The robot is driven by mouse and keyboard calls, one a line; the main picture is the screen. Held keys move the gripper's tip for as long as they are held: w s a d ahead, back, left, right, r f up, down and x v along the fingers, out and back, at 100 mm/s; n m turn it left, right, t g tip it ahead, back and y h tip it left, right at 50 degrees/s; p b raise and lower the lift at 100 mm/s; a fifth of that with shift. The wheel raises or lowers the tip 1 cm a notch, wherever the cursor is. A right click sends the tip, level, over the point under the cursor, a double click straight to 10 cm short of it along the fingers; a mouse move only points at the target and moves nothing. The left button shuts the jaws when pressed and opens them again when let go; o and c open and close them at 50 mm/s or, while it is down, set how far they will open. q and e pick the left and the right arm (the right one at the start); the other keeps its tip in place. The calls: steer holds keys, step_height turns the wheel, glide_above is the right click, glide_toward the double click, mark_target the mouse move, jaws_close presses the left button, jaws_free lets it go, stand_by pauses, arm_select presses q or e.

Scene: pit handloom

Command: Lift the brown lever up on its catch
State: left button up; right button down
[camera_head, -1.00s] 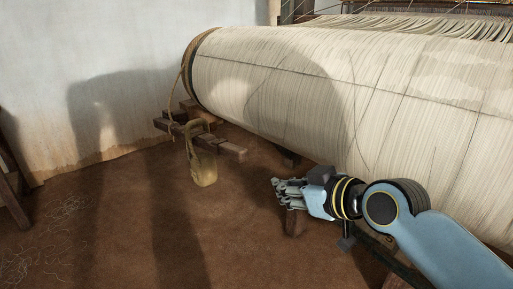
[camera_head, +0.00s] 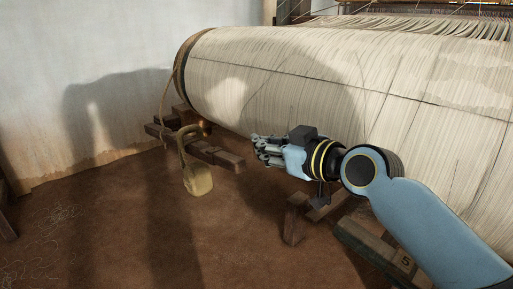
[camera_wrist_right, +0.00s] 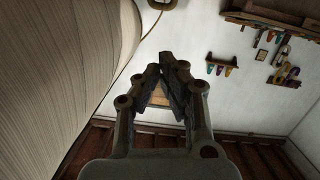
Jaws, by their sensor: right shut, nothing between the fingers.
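The brown lever (camera_head: 215,154) is a dark wooden bar beside the left end of the big cloth roll. It slopes down a little towards the right. A tan weight (camera_head: 198,180) hangs tilted by a rope around it. I cannot make out the catch. My right gripper (camera_head: 258,148) is just right of the lever's right end and slightly above it in the picture, fingers pointing left; I cannot tell if they touch. In the right wrist view its fingertips (camera_wrist_right: 167,70) are together and empty. A tan patch shows behind the fingers. My left gripper is out of view.
The cream warp roll (camera_head: 300,85) fills the right and lies close behind my right gripper. A low wooden post (camera_head: 294,219) stands below my wrist. The brown floor (camera_head: 110,230) at the left is open, up to the pale wall (camera_head: 90,60).

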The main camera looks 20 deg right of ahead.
arm_select(q)
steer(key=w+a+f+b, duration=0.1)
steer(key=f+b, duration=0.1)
steer(key=b, duration=0.1)
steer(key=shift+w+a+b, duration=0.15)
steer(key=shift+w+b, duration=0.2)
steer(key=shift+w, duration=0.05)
arm_select(e)
steer(key=w+a+f, duration=0.1)
steer(key=w+f, duration=0.4)
steer(key=w, duration=0.3)
steer(key=shift+w+a+f, duration=0.2)
steer(key=shift+a+f, duration=0.05)
steer(key=shift+a, duration=0.15)
steer(key=shift+f, duration=0.1)
